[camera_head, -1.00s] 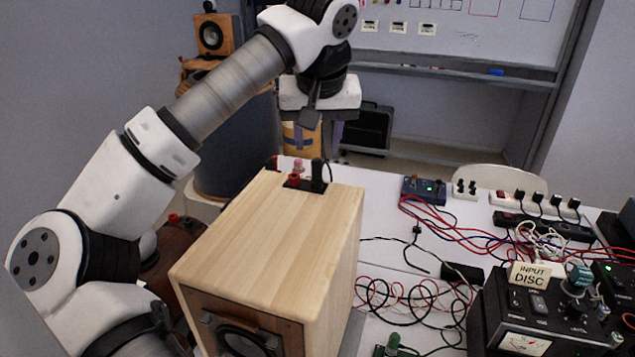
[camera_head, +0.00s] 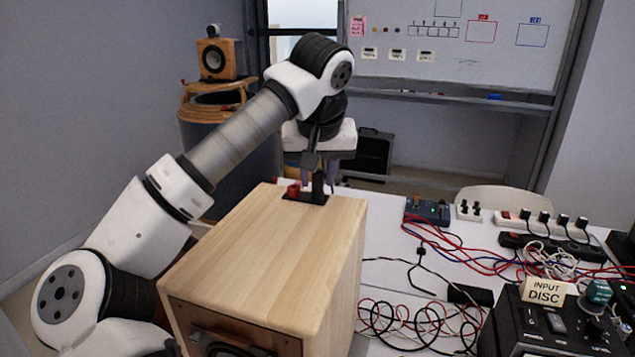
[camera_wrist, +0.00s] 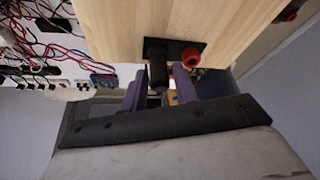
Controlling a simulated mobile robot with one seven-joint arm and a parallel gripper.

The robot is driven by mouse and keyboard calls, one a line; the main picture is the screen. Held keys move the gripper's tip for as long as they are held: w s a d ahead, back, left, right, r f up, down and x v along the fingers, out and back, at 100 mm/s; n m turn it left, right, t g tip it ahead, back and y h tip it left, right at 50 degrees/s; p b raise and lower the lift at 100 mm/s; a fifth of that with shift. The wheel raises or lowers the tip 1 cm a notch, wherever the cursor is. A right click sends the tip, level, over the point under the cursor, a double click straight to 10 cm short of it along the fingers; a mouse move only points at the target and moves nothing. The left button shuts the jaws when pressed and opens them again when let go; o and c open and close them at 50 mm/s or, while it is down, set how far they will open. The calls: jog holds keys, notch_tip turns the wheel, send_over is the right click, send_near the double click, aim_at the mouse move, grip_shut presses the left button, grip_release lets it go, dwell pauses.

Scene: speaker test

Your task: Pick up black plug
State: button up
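The black plug (camera_head: 318,188) stands upright in a dark terminal plate on top of the wooden speaker box (camera_head: 275,250). A red terminal (camera_head: 293,190) sits just left of it. My gripper (camera_head: 319,172) points down at the plug, with its purple fingers at the plug's height. In the wrist view the black plug (camera_wrist: 158,72) lies between the two purple fingers of my gripper (camera_wrist: 160,88). The fingers are open, with a narrow gap on either side of the plug. The red terminal (camera_wrist: 190,57) is beside the plug there, near the other finger.
Another speaker (camera_head: 216,58) stands at the back left. A whiteboard hangs behind.

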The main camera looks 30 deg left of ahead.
aim_at(318, 170)
grip_shut()
notch_tip(318, 170, up, 10)
jog(key=p, duration=0.9)
jog(key=shift+r, duration=1.95)
jog(key=shift+d, duration=0.1)
